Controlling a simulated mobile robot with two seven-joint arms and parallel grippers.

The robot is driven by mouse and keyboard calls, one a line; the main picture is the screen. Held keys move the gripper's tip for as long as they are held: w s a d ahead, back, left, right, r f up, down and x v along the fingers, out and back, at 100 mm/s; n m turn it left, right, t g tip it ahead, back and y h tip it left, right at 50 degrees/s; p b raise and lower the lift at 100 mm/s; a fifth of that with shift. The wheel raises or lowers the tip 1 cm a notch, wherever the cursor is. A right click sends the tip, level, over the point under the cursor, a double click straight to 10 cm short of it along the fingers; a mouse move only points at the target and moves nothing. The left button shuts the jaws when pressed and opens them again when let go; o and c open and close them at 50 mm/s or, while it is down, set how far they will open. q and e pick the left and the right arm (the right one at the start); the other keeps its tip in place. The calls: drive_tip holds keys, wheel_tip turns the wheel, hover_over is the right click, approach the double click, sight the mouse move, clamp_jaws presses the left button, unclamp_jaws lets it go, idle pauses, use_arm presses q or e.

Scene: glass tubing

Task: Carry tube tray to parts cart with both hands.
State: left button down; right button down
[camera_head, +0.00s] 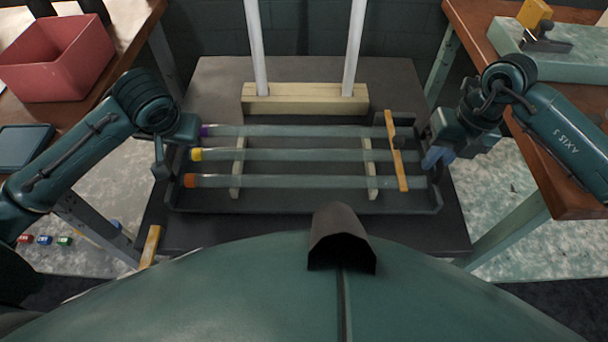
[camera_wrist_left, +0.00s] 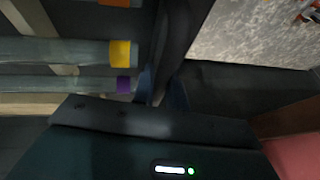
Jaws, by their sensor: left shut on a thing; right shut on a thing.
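The tube tray (camera_head: 300,205) is a dark, shallow, rimmed tray in the middle of the head view. It holds three long glass tubes with purple, yellow (camera_head: 196,155) and orange (camera_head: 190,181) ends, lying across pale cradles. My left gripper (camera_head: 168,152) is shut on the tray's left end. In the left wrist view, its fingers (camera_wrist_left: 160,95) straddle the dark tray wall (camera_wrist_left: 178,35) beside the yellow and purple ends. My right gripper (camera_head: 433,156) is shut on the tray's right end. The tray is level over a dark flat top (camera_head: 215,80); I cannot tell whether it touches it.
A cream block (camera_head: 305,104) with two white uprights stands just behind the tray. A wooden bench with a red bin (camera_head: 56,57) is at left. Another bench (camera_head: 468,20) with a pale green board is at right. A yellow strip (camera_head: 396,150) lies across the tubes' right ends.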

use_arm(q)
drive_tip(key=shift+f+b, duration=0.5)
drive_tip(key=shift+f, duration=0.15)
use_arm(e)
drive_tip(key=shift+f, duration=0.65)
use_arm(q)
drive_tip(key=c, duration=1.9)
unclamp_jaws()
drive_tip(key=shift+f, duration=0.2)
use_arm(e)
drive_tip(key=c, duration=1.9)
unclamp_jaws()
drive_tip(key=shift+f, duration=0.2)
use_arm(q)
drive_tip(key=shift+o, duration=0.8)
drive_tip(key=shift+r, duration=0.15)
use_arm(e)
drive_tip(key=shift+o, duration=0.8)
drive_tip(key=shift+r, duration=0.15)
use_arm(q)
drive_tip(key=o, duration=0.3)
use_arm(e)
drive_tip(key=o, duration=0.3)
use_arm(q)
drive_tip(key=shift+o, duration=0.2)
use_arm(e)
drive_tip(key=shift+o, duration=0.2)
